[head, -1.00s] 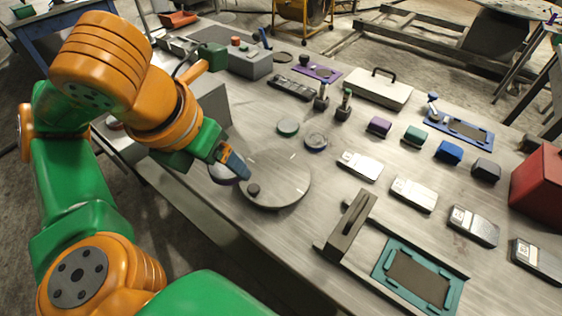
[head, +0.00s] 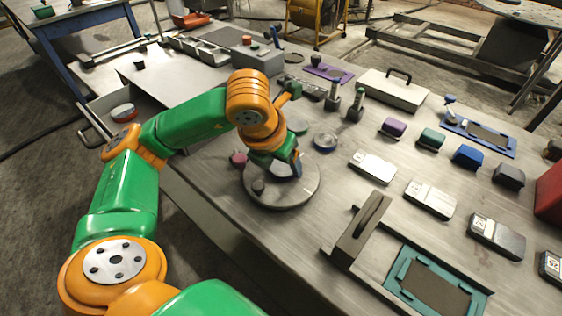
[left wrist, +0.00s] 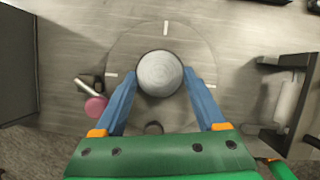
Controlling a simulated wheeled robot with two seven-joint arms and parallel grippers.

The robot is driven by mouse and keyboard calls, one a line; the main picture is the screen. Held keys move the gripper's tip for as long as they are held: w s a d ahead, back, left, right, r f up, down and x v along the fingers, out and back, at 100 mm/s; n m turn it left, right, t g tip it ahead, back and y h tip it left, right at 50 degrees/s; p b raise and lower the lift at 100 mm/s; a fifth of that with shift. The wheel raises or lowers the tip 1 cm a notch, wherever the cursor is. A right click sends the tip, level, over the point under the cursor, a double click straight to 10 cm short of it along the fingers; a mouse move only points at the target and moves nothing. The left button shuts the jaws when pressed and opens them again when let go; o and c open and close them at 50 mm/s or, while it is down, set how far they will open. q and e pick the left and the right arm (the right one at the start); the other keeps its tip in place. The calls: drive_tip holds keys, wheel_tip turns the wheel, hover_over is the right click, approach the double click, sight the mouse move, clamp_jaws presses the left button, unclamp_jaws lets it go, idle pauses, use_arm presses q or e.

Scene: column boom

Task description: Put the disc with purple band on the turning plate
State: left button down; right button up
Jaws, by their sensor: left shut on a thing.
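The turning plate (head: 262,199) is a round grey disc on the near left of the bench, with a small dark knob (head: 258,186) on it. It also shows in the left wrist view (left wrist: 125,52), with pale marks near its rim. My left gripper (head: 296,168) is over the plate. Its blue fingers (left wrist: 160,84) are shut on a round grey-topped disc (left wrist: 160,72), seen from above inside the plate's outline. Its band colour is hidden, and I cannot tell whether it touches the plate. My right gripper is not in view.
A pink knob (head: 238,158) is at the plate's left. A dark handled fixture (head: 358,230) stands to the right. A red-banded disc (head: 123,111) lies in a drawer at left.

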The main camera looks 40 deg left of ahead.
use_arm(q)
drive_tip(key=shift+f, duration=0.2)
unclamp_jaws()
drive_tip(key=shift+r, duration=0.5)
drive_tip(key=p+v, duration=0.4)
drive_tip(key=v, duration=0.7)
drive_tip(key=shift+s+r+p, duration=0.2)
drive_tip(key=shift+r+p, duration=0.05)
drive_tip(key=shift+p, duration=0.1)
